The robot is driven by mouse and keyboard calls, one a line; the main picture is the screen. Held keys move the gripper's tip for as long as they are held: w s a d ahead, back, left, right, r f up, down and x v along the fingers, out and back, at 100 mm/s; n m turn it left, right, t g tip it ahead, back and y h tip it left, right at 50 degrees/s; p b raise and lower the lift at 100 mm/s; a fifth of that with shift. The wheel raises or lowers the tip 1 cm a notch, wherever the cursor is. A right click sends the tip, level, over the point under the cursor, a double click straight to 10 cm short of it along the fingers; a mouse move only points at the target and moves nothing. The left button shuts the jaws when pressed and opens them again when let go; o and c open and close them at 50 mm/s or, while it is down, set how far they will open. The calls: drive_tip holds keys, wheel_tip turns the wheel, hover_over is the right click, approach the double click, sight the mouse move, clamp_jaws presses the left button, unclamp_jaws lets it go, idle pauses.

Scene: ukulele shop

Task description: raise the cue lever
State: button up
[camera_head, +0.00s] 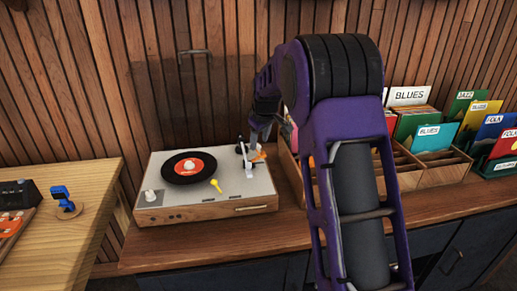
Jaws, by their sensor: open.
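A record player (220,202) with a pale top and wooden base stands on the counter. A black record (188,168) with a red label lies on it. A small yellow piece (216,185) shows at the record's front right edge. My gripper (254,150) is open and points down over the back right corner of the deck, by the tonearm's mount. Small white and orange parts (258,156) show around its fingertips. I cannot tell which of them is the cue lever, or whether the fingers touch it. My purple arm hides the area to the right.
A wooden record bin (440,174) with sleeves and genre cards stands right of the deck, partly behind my arm. A lighter table (95,185) at left holds a small blue device (62,197). A slatted wall rises behind.

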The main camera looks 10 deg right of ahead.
sight(259, 146)
drive_tip(key=shift+x, duration=2.05)
clamp_jaws()
